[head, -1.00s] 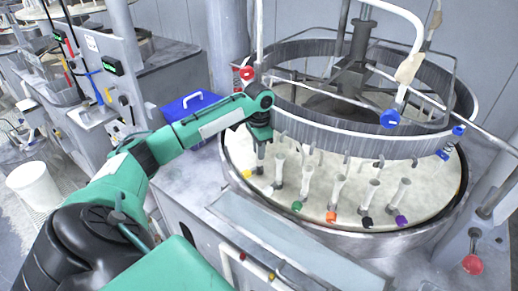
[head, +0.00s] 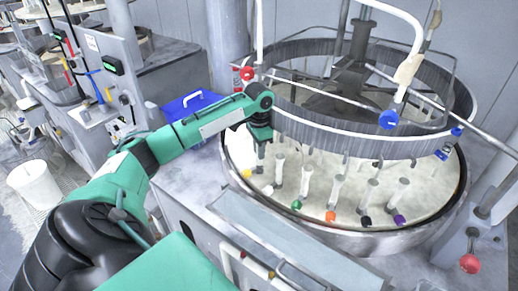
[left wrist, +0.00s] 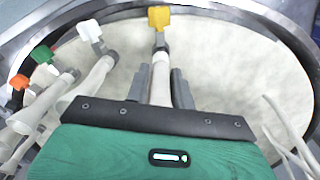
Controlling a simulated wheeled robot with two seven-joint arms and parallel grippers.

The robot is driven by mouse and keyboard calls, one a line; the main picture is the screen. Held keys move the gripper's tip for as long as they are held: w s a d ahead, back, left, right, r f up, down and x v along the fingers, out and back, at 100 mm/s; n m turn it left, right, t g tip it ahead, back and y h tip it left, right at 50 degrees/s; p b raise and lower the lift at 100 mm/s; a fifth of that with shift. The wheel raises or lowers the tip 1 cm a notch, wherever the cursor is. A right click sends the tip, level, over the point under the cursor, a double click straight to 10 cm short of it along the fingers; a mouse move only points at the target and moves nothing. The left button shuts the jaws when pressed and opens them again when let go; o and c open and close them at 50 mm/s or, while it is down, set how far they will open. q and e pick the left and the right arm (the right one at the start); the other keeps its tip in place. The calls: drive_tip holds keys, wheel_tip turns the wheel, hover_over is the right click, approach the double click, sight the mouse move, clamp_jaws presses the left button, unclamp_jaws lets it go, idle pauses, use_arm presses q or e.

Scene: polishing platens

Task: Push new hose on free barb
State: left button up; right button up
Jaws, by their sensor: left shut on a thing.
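My left gripper (head: 260,163) is over the platen's left side in the head view. In the left wrist view its two grey fingers (left wrist: 160,88) are shut on a whitish hose (left wrist: 160,77). The hose's far end meets a dark barb (left wrist: 161,43) under the yellow valve handle (left wrist: 159,17). The hose lies in line with the barb; how far it sits over it I cannot tell. The yellow handle also shows in the head view (head: 246,174), just left of the gripper. My right gripper is out of view.
More hoses stand on fittings with white (left wrist: 89,29), green (left wrist: 42,54) and orange (left wrist: 19,82) handles beside the gripped one. A ribbed ring (head: 350,142) hangs above the platen (head: 430,190). Loose thin white tubes (left wrist: 287,135) lie at the wrist view's right.

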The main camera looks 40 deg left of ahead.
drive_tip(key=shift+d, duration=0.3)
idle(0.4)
use_arm(q)
drive_tip(key=shift+f, duration=1.6)
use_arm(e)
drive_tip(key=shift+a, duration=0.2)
use_arm(q)
drive_tip(key=o, duration=1.1)
drive_tip(key=shift+c, duration=0.2)
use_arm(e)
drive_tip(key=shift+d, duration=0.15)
use_arm(q)
drive_tip(key=shift+r, duration=0.2)
wheel_tip(320, 180, up, 12)
drive_tip(key=b, duration=0.4)
drive_tip(key=shift+w+a+r, duration=0.1)
drive_tip(key=shift+r, duration=0.6)
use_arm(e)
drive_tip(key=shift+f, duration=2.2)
use_arm(q)
drive_tip(key=shift+f, duration=0.15)
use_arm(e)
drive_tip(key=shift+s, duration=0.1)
